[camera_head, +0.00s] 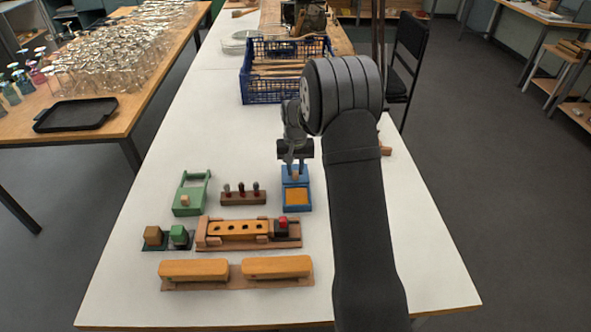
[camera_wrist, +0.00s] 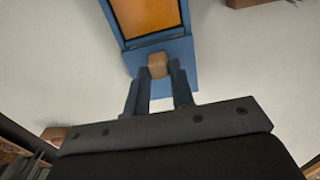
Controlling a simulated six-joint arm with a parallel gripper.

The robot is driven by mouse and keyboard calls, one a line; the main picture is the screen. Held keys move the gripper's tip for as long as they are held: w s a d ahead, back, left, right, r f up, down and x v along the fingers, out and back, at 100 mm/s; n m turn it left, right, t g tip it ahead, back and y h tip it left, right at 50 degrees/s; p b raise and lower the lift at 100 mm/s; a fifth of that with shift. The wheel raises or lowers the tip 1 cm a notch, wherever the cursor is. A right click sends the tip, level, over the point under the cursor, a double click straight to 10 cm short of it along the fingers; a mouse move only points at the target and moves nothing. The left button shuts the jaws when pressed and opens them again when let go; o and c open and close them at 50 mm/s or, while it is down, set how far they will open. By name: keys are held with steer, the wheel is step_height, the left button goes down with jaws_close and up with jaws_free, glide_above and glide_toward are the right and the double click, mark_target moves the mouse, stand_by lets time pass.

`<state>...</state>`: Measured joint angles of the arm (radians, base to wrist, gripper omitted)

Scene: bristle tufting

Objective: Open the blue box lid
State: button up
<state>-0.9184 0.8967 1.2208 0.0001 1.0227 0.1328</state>
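The blue box (camera_head: 305,207) stands right of centre on the white table, with an orange panel (camera_head: 297,196) framed in blue at its near end. A small wooden knob (camera_head: 295,176) sits on the blue part at its far end. My gripper (camera_head: 295,168) is over this far end, pointing down. In the wrist view, the knob (camera_wrist: 157,64) lies between my two fingertips (camera_wrist: 158,72), which appear to touch its sides. The orange panel (camera_wrist: 146,15) shows beyond it. I cannot tell whether the orange face is the lid or the inside.
A green frame box (camera_head: 186,209) and a brown block with pegs (camera_head: 243,199) stand left of the blue box. A wooden assembly (camera_head: 225,243) and two orange-topped blocks (camera_head: 277,266) lie nearer. A blue crate (camera_head: 257,96) stands farther back. White table is clear between.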

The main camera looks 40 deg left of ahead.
mark_target(295, 171)
steer(key=o, duration=0.4)
steer(key=shift+c, duration=0.2)
steer(key=shift+r, duration=0.1)
step_height(295, 171, up, 17)
steer(key=shift+r, duration=0.15)
step_height(295, 171, down, 18)
steer(key=shift+r, duration=0.15)
stand_by(0.7)
steer(key=shift+r, duration=0.1)
